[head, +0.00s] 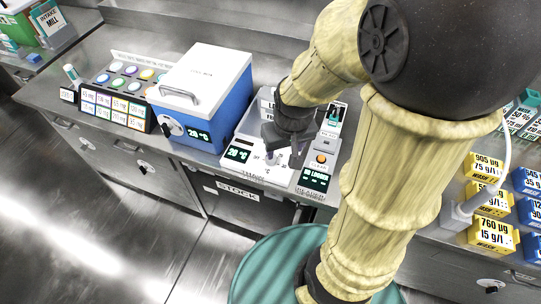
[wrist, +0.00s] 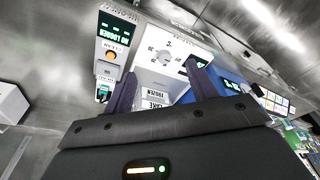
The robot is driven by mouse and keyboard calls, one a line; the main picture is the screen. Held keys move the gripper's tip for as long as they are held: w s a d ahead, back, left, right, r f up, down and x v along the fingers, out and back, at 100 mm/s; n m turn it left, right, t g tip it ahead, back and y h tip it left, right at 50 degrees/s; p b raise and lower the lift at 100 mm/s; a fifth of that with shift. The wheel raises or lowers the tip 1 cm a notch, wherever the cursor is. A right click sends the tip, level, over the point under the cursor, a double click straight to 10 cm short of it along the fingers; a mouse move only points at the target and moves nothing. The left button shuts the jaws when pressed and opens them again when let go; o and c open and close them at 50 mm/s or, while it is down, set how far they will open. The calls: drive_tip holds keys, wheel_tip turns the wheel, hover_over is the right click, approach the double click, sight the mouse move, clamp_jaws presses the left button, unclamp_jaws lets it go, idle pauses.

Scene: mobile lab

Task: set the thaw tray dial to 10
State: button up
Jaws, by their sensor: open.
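The thaw tray (head: 252,172) is a white unit on the steel counter, with a small display (head: 238,154) that seems to read 20 °C. My gripper (head: 272,157) is over its front panel, fingers pointing down, and hides part of it. In the wrist view the panel shows upside down, with a pale round dial (wrist: 165,57) in its middle. The dial lies between the two open fingers, beyond their tips; I cannot tell whether they touch it. The dial's marks are too small to read. The right finger partly covers the display in the wrist view.
A blue box with a white lid (head: 205,75) and its own dial and display stands left of the tray. A logger unit (head: 318,160) with an orange button stands close on the right. A rack of coloured caps (head: 125,75) is farther left. Yellow and blue boxes (head: 492,235) are at right.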

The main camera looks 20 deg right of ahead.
drive_tip(key=w+f+n+g+b, duration=0.2)
drive_tip(key=w+f+n+b, duration=0.1)
drive_tip(key=w, duration=0.9)
drive_tip(key=shift+w+f+n, duration=0.3)
drive_tip(key=shift+w+f, duration=0.05)
drive_tip(key=shift+w, duration=0.05)
drive_tip(key=shift+f, duration=0.1)
wheel_tip(320, 180, down, 17)
drive_tip(key=shift+f+p, duration=0.15)
drive_tip(key=shift+p, duration=0.15)
drive_tip(key=c, duration=1)
